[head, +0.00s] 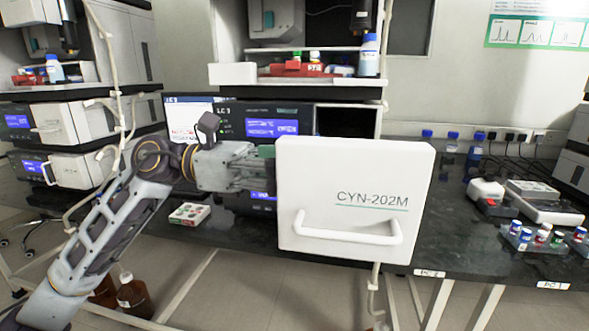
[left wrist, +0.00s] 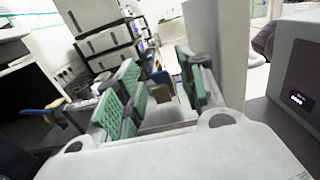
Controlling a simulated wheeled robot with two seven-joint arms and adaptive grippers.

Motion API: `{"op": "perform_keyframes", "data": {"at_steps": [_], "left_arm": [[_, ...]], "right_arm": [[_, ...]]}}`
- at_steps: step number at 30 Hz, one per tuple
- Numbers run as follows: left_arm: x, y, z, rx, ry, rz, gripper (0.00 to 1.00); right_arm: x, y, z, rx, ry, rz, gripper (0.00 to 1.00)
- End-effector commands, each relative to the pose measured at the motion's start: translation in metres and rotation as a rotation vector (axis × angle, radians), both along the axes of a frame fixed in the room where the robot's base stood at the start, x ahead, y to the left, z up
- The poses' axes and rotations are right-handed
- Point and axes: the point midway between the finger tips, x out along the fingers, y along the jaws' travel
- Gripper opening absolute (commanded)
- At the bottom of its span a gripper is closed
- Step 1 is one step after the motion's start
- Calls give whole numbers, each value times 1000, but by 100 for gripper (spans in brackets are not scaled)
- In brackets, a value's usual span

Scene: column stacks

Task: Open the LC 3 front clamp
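The LC 3 stack has a dark front panel labelled LC 3 (head: 262,122) in the head view. A white door marked CYN-202M (head: 355,185), with a white bar handle, stands in front of it and hides what is behind. No clamp can be made out for certain. A small blue-and-orange piece (left wrist: 42,112) shows beside a dark opening in the left wrist view. My left gripper (head: 266,158) is at the door's left edge, partly hidden. Its green-padded fingers (left wrist: 165,95) are apart with nothing between them; the white panel (left wrist: 228,45) is beside the right finger. My right gripper is out of view.
Bottles and a red tray (head: 295,70) stand on top of the stack. A vial box (head: 190,213) lies on the bench at left. Vial racks (head: 530,237) and a white device (head: 540,205) are at right. Dark bench top (head: 455,235) is clear beside the door.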

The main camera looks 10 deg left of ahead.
Motion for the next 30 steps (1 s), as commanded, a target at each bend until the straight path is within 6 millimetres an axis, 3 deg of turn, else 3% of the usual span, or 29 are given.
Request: {"op": "perform_keyframes", "data": {"at_steps": [11,30], "left_arm": [[1,18,-1,0,2,2,39],[1,90,-2,0,2,2,39]], "right_arm": [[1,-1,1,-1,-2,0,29],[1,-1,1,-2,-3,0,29]]}}
